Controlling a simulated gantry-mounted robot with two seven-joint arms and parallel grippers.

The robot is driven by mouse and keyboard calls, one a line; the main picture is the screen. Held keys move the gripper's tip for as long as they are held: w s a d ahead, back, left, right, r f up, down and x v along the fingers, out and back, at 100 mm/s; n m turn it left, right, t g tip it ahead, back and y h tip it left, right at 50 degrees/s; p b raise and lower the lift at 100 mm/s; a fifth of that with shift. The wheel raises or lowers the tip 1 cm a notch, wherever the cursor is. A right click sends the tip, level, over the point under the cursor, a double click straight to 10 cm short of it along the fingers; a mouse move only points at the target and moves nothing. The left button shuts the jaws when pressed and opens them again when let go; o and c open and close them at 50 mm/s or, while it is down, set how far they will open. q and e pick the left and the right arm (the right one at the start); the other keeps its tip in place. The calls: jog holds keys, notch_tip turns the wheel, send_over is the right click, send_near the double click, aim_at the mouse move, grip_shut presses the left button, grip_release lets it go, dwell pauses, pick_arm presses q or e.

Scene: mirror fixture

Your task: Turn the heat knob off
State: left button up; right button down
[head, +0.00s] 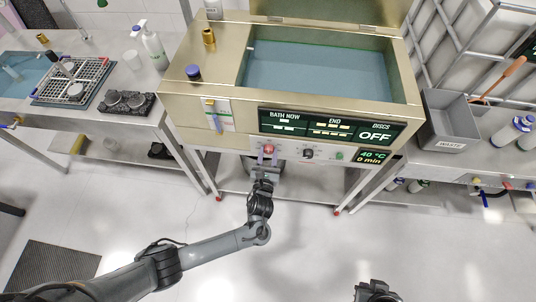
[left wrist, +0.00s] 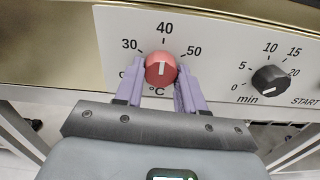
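The red heat knob (left wrist: 161,69) sits on the white front panel under the bath display, with marks 30, 40 and 50 around it. Its white pointer line points up at 40. It also shows in the head view (head: 269,149). My left gripper (left wrist: 160,88) has its two purple fingers on either side of the knob. A gap shows below the knob between them, and I cannot tell whether the fingers touch its sides. My left gripper also shows in the head view (head: 267,158). My right gripper (head: 377,290) is at the bottom edge, apart from the bath.
A black timer knob (left wrist: 269,79) is right of the heat knob, and a green button (head: 339,155) is further right. The display (head: 330,130) reads OFF, with 40 °C and 0 min below. A grey waste bin (head: 452,120) stands at right.

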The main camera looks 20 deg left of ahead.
pick_arm(q)
jog(key=c, duration=0.5)
